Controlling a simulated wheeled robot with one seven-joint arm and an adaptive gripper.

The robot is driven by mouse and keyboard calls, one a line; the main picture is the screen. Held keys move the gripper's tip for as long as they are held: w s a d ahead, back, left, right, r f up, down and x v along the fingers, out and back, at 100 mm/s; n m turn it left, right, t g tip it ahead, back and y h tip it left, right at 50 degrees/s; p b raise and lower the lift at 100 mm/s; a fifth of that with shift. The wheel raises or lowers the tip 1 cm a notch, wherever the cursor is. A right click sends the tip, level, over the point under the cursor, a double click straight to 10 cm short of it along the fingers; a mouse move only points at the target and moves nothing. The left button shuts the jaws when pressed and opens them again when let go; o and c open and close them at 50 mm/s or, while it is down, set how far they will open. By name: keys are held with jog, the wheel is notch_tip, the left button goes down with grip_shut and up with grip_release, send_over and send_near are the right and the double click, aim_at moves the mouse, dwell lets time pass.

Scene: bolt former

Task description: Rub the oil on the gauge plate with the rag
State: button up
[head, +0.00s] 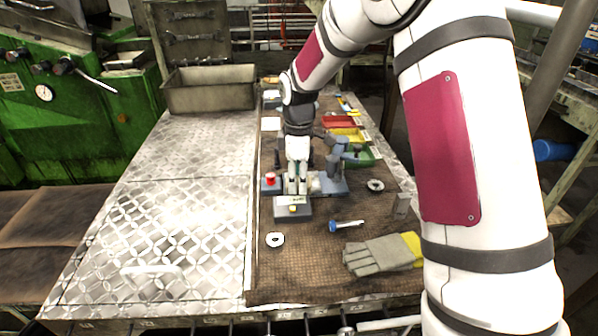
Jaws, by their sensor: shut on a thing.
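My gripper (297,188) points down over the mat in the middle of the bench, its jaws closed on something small. Pale and greenish parts show between the fingers; this looks like the rag, but it is too small and covered to be sure. Just in front of the fingertips lies a flat grey block (283,212) with a small yellow spot on top. It may be the gauge plate with the oil, but I cannot tell for certain. Whether the held thing touches it is also unclear.
A red-button box (270,182) stands left of my gripper, and a blue-grey fixture (334,184) right. A bolt (346,225), rings (275,240) and gloves (380,256) lie nearer. Coloured bins (340,121) and a metal tray (210,97) stand behind. The left bench is clear.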

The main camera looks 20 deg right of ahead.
jog(key=shift+s+a+f, duration=0.2)
jog(key=shift+s+f, duration=0.05)
jog(key=shift+s, duration=0.4)
jog(key=shift+c, duration=0.6)
notch_tip(320, 180, up, 3)
jog(key=shift+s+r+p, duration=0.15)
jog(key=shift+p, duration=0.4)
grip_shut()
jog(key=shift+w+r+p, duration=0.15)
jog(key=shift+r+p, duration=0.05)
jog(key=shift+r, duration=0.6)
jog(key=shift+w+r+p, duration=0.1)
jog(key=shift+r+p, duration=0.05)
jog(key=shift+r, duration=0.6)
notch_tip(320, 180, up, 3)
jog(key=shift+r+p, duration=0.1)
jog(key=shift+p, duration=0.25)
